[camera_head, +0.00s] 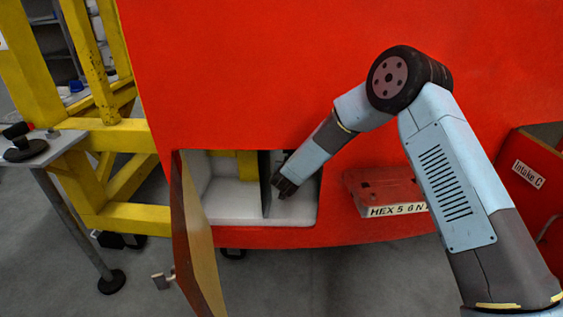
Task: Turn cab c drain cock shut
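A large red cab nosecone (230,75) fills the middle of the view. Low in its front is an open recess with white inner walls (230,200) and a dark upright divider (265,185). My gripper (284,188) is dark and reaches down into the right part of this recess, just right of the divider. Its fingers are too small and dark to tell whether they are open or shut. No drain cock can be made out; it may be hidden behind my gripper or the divider. I cannot read a cab letter on this nosecone.
The recess's door (196,240) hangs open on the left side. A red box labelled "Intake C" (530,172) is at far right. Yellow framing (125,135) and a small stand (55,150) are left.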

